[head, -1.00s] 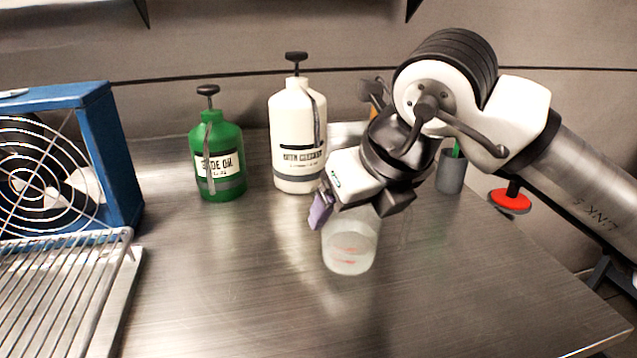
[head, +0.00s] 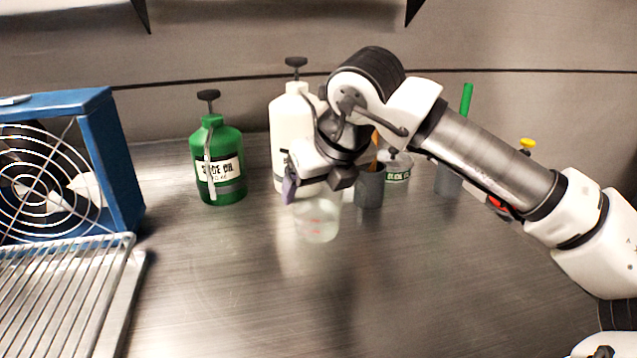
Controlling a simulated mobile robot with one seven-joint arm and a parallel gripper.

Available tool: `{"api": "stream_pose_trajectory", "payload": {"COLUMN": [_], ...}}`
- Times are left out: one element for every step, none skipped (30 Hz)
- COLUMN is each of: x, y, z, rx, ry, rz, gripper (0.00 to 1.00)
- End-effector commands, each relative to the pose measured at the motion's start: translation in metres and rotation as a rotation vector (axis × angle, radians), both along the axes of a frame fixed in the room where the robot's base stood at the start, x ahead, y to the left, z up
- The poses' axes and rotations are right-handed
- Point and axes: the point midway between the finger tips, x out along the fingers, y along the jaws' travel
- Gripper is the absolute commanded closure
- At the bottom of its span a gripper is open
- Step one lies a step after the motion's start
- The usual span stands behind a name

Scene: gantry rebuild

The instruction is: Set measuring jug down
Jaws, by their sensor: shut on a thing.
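The measuring jug (head: 318,222) is a clear, frosted cup with faint red markings, near the middle of the steel table. My gripper (head: 318,188) is shut on it at its upper part, and the fingers hide the rim. The jug looks upright. I cannot tell whether its base touches the table (head: 240,290) or hangs just above it.
A green pump bottle (head: 218,165) and a white pump bottle (head: 290,130) stand behind, the white one partly hidden by my gripper. Grey cups (head: 369,188) stand to the right. A blue fan (head: 112,165) and wire rack (head: 65,285) are at left. The front table is clear.

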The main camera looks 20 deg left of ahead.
Motion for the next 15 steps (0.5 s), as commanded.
{"api": "stream_pose_trajectory", "payload": {"x": [-0.0001, -0.0001, -0.0001, 0.0000, -0.0001, -0.0001, -0.0001, -0.0001, -0.0001, -0.0001, -0.0001, -0.0001, -0.0001, -0.0002, -0.0002], "y": [0.0000, 0.0000, 0.0000, -0.0001, -0.0001, -0.0001, -0.0001, -0.0001, -0.0001, -0.0001, -0.0002, -0.0002, -0.0002, -0.0003, -0.0003], "z": [-0.0009, -0.0011, -0.0011, -0.0010, -0.0009, -0.0009, -0.0009, -0.0011, -0.0020, -0.0032, -0.0044, -0.0056, -0.0057, -0.0047, -0.0046], "rx": [0.001, 0.001, 0.001, 0.001, 0.001, 0.001, 0.001, 0.001, 0.001, 0.001, 0.001, 0.001, 0.001, 0.001, 0.000], "ry": [-0.001, -0.001, -0.001, -0.001, -0.001, -0.001, -0.001, -0.001, -0.001, -0.001, -0.001, -0.002, -0.001, -0.001, 0.000], "rz": [0.000, 0.000, 0.000, 0.000, 0.000, 0.000, 0.000, 0.000, 0.000, 0.000, 0.000, -0.001, 0.000, 0.000, 0.000], "gripper": [0.52, 0.52, 0.52, 0.52, 0.52, 0.52, 0.52, 0.52, 0.52, 0.52, 0.52, 0.52, 0.19, 0.15, 0.09]}}
